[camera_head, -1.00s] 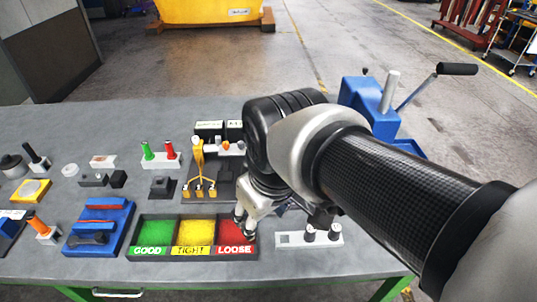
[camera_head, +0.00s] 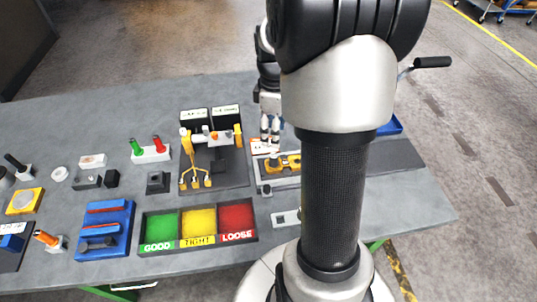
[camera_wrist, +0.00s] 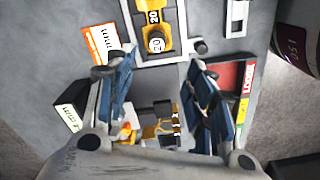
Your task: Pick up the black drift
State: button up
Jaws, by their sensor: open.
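I cannot tell for sure which thing is the black drift. A black-handled tool (camera_head: 15,162) leans in a small white block at the far left in the head view. A dark tool (camera_head: 98,243) lies in the blue tray (camera_head: 120,222). My gripper (camera_head: 270,138) is open and empty, pointing down near the left end of a grey fixture holding a yellow casting (camera_head: 290,163). In the wrist view my gripper (camera_wrist: 160,60) has its fingers apart, with the yellow casting (camera_wrist: 155,38), marked 20, beyond the tips. A small black knob (camera_wrist: 198,47) is beside it.
The GOOD, TIGHT and LOOSE bins (camera_head: 198,238) lie front centre. A dark mat with a yellow stand (camera_head: 193,165) is left of my gripper. A white holder (camera_head: 287,217) is partly hidden behind my arm. The table's back left is clear.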

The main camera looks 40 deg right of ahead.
aim_at(274, 155)
notch_tip(274, 155, down, 8)
jog(key=shift+w+f+b, duration=0.1)
jog(key=shift+b, duration=0.85)
jog(key=f, duration=0.1)
jog(key=f+b, duration=0.1)
jog(key=f, duration=0.1)
jog(key=f+b, duration=0.1)
jog(key=f, duration=0.1)
jog(key=shift+d+f, duration=0.1)
jog(key=shift+d, duration=0.15)
jog(key=shift+c, duration=0.5)
grip_shut()
